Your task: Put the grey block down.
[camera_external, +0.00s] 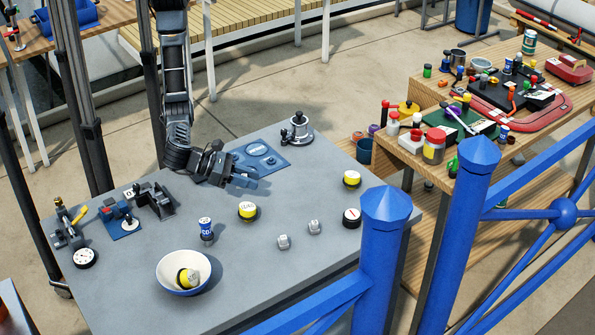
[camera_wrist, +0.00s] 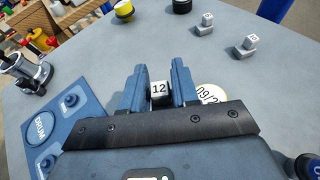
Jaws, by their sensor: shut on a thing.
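My gripper (camera_external: 258,184) is over the grey table (camera_external: 330,275), by the near right edge of the blue board. In the wrist view my gripper (camera_wrist: 158,68) is shut on a grey block (camera_wrist: 159,88) marked 12, which sits between the two blue-grey fingers. The outside view does not show the held block clearly, and I cannot tell its exact height above the table. Two other small grey blocks, one (camera_external: 283,241) and another (camera_external: 314,227), stand on the table to the near right; they also show in the wrist view, one (camera_wrist: 204,26) and the other (camera_wrist: 245,47).
The blue board (camera_external: 272,158) and a metal winch (camera_external: 298,130) are behind my gripper. A yellow-sided can (camera_external: 248,210) stands close in front; a blue-topped tin (camera_external: 206,229) and a white bowl (camera_external: 165,267) are nearer. The table between the gripper and the right-hand yellow can (camera_external: 351,178) is clear.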

